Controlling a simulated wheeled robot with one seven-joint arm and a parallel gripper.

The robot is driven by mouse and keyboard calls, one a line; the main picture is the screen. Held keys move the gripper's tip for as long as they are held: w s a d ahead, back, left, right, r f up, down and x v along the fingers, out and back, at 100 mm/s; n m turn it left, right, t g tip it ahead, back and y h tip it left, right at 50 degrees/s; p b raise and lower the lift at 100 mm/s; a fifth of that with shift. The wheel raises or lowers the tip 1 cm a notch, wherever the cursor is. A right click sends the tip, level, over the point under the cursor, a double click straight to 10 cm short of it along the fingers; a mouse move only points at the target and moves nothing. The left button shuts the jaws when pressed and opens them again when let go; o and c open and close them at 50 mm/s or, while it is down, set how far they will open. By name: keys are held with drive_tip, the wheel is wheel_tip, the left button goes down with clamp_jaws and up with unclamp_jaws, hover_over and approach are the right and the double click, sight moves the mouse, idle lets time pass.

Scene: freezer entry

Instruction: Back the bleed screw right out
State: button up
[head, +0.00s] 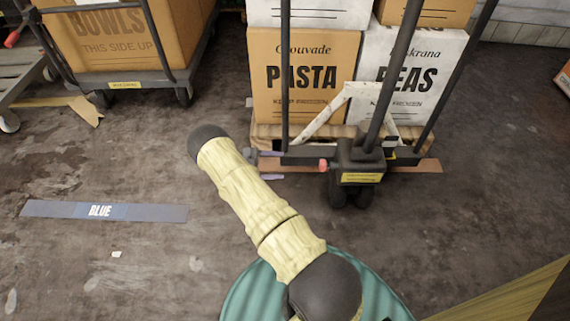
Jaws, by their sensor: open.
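A hand pallet truck stands at the upper middle, with a black pump unit (362,158) at its near end. The unit has a yellow label (362,178) and dark wheels (350,192) below it. A small red part (322,165) shows just left of the unit. I cannot make out a bleed screw, nor tell whether the red part belongs to it. My pale yellow arm with dark joints reaches up and left across the middle of the view. My gripper is not in view.
A wooden pallet (262,133) carries a PASTA box (303,75) and a PEAS box (420,80) behind black bars. A cart with a BOWLS box (115,35) stands at upper left. A BLUE floor strip (150,212) lies left. The stained floor (120,265) there is mostly clear.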

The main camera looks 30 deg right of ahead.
drive_tip(key=shift+w+a, duration=0.15)
drive_tip(key=shift+a, duration=0.2)
drive_tip(key=shift+r, duration=0.1)
drive_tip(key=s+a+r+n+t+y+p, duration=0.4)
drive_tip(key=r+n, duration=0.6)
drive_tip(key=r, duration=0.4)
drive_tip(key=s+a+r+n+t+y+p, duration=0.4)
drive_tip(key=r+n+p, duration=0.5)
drive_tip(key=r, duration=0.5)
drive_tip(key=s+a+r+n+t+y+p, duration=0.4)
drive_tip(key=s+a+r+n+y+p, duration=0.3)
drive_tip(key=r+n, duration=0.5)
drive_tip(key=shift+s+a+r, duration=0.15)
drive_tip(key=shift+a+r, duration=0.1)
drive_tip(key=shift+r, duration=0.4)
drive_tip(key=shift+s+a+r, duration=0.1)
drive_tip(key=shift+a+r, duration=0.15)
drive_tip(key=shift+r, duration=0.4)
drive_tip(key=shift+c, duration=0.6)
